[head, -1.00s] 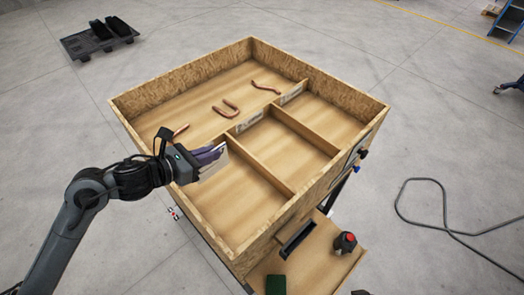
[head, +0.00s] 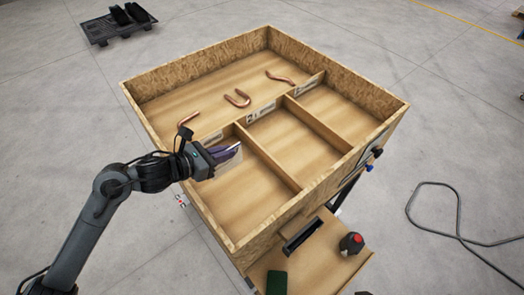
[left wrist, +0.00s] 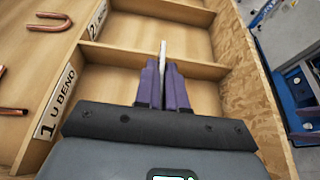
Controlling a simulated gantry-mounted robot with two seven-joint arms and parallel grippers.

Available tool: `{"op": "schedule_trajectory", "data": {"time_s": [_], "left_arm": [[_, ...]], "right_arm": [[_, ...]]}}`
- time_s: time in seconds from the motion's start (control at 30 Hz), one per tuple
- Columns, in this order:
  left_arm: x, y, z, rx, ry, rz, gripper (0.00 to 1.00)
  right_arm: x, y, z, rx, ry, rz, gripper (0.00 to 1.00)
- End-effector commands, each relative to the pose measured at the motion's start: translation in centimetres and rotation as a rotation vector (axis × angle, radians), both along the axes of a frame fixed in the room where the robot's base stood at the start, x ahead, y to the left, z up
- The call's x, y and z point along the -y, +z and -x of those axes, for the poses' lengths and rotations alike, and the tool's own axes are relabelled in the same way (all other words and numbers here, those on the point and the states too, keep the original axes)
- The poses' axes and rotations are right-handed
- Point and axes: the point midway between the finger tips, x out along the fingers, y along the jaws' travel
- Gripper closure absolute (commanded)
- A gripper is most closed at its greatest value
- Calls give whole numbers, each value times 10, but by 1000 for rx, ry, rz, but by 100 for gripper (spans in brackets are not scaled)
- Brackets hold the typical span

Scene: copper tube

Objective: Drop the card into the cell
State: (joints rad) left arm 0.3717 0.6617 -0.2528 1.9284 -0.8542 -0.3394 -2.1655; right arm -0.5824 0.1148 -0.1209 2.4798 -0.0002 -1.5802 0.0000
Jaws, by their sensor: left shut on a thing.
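My left gripper (head: 226,153) is shut on a thin white card (head: 229,161). In the left wrist view the card (left wrist: 162,54) stands edge-on between the purple fingers (left wrist: 161,82). The gripper is over the left-hand front cell (head: 240,205) of the wooden box. In the wrist view this cell is next to the label "1 U BEND" (left wrist: 57,103). The height of the card above the cell floor is hard to tell. My right gripper is in no view.
Two more front cells (head: 290,138) (head: 335,108) lie to the right behind low dividers. The back compartment holds a U-shaped copper tube (head: 238,98), a wavy one (head: 280,77) and another piece (head: 187,119). A red-topped object (head: 351,243) stands on the front shelf.

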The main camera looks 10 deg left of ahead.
Motion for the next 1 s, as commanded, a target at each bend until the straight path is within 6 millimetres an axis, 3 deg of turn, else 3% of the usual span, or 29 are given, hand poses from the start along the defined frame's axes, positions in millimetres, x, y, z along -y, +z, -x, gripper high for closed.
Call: {"op": "schedule_trajectory", "data": {"time_s": [0.23,0.3,0.47,0.77,1.0], "left_arm": [[0,0,0,1,0,1,100],[0,0,0,1,0,1,82],[0,0,0,1,0,1,60],[-1,0,1,0,0,0,60],[-15,6,15,3,1,-5,60]], "right_arm": [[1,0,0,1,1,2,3],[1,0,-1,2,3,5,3],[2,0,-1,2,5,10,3],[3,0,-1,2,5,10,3],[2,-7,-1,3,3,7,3]]}}
